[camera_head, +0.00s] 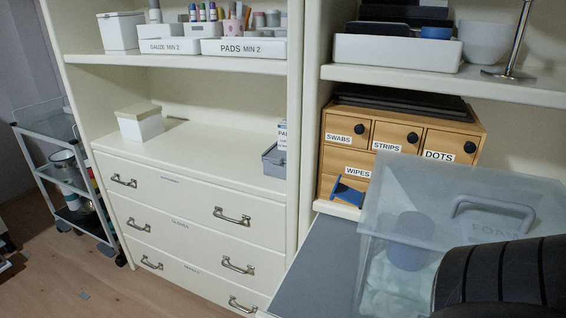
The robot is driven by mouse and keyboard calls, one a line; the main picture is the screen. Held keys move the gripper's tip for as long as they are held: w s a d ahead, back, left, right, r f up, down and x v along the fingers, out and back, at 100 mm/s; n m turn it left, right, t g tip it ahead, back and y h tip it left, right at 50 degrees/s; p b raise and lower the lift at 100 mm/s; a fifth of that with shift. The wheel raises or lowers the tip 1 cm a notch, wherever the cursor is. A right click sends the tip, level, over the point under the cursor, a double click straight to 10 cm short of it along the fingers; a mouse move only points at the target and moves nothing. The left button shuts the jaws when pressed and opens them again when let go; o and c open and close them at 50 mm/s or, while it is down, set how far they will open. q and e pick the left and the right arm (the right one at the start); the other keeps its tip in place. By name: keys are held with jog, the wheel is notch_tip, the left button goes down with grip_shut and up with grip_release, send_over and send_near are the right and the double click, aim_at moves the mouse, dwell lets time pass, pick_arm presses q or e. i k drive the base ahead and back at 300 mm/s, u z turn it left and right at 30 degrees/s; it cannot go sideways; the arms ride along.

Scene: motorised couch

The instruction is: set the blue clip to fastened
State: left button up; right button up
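A small blue piece (349,191), the only thing here that looks like the blue clip, shows just below the WIPES label. It is angular and tilted, beside the left edge of a translucent lidded bin (385,270). I cannot tell whether it is attached to the bin or stands on the shelf behind, nor whether it is fastened. The bin's raised grey handle (493,206) is on top, and a label reading FOAM shows faintly. No fingertips of my left or right gripper are in view.
The bin stands on a grey surface (320,265). A dark ribbed shape covers the lower right corner. Behind is a wooden drawer box (398,127). To the left are a white drawer cabinet (190,200) and a trolley (68,180); bare floor lies between them.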

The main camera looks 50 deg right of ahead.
aim_at(348, 193)
jog(key=i, duration=2.35)
jog(key=z, duration=4.4)
